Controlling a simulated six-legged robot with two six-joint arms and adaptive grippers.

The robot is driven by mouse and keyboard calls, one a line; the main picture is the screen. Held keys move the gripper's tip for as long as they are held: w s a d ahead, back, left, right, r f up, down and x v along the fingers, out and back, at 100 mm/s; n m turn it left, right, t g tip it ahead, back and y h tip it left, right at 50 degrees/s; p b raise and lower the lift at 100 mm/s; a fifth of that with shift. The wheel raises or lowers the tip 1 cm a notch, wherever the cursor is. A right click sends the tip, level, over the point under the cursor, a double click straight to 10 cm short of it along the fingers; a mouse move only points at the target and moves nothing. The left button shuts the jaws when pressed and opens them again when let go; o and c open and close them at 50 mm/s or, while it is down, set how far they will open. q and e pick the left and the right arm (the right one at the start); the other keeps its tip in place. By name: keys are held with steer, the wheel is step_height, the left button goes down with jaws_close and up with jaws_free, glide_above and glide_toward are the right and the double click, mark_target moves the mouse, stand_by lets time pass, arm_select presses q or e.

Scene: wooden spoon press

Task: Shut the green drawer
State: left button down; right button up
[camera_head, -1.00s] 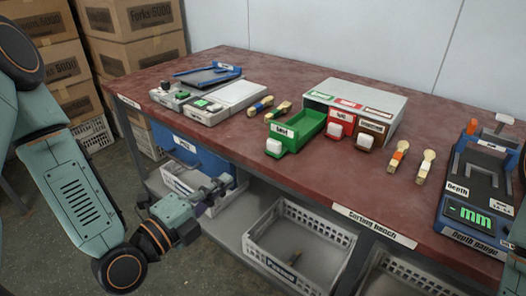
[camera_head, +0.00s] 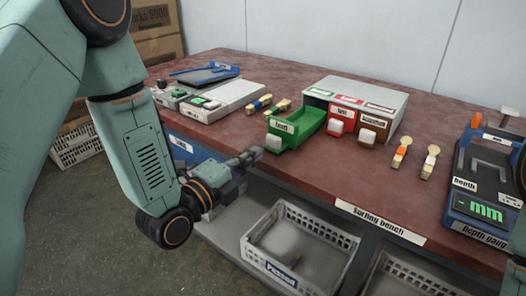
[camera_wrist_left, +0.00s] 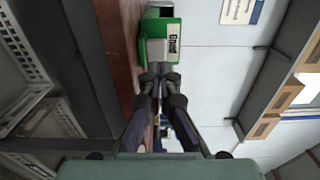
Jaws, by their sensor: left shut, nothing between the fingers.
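The green drawer (camera_head: 296,126) is pulled far out of the grey drawer cabinet (camera_head: 395,99) on the red-brown bench (camera_head: 240,147). Its white knob (camera_head: 274,143) faces the bench's front edge. In the left wrist view, the drawer's labelled green front (camera_wrist_left: 158,42) is straight ahead, beyond my fingertips. My left gripper (camera_head: 252,156) is shut and empty, near the bench's front edge, just short of the knob. It also shows in the left wrist view (camera_wrist_left: 159,78), fingertips together. Whether it touches the drawer is not clear. My right gripper is not in view.
The red drawer (camera_head: 341,122) and brown drawer (camera_head: 373,129) sit beside the green one, in the cabinet. Wooden spoons lie on both sides of the cabinet. A depth gauge (camera_head: 482,190) stands at right. A white crate (camera_head: 300,243) sits below the bench edge.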

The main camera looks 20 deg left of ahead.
mark_target(271, 142)
arm_select(q)
steer(key=b+x, duration=0.1)
steer(key=x, duration=0.3)
steer(key=shift+w, duration=0.15)
steer(key=shift+x, duration=2.15)
steer(key=shift+f, duration=0.1)
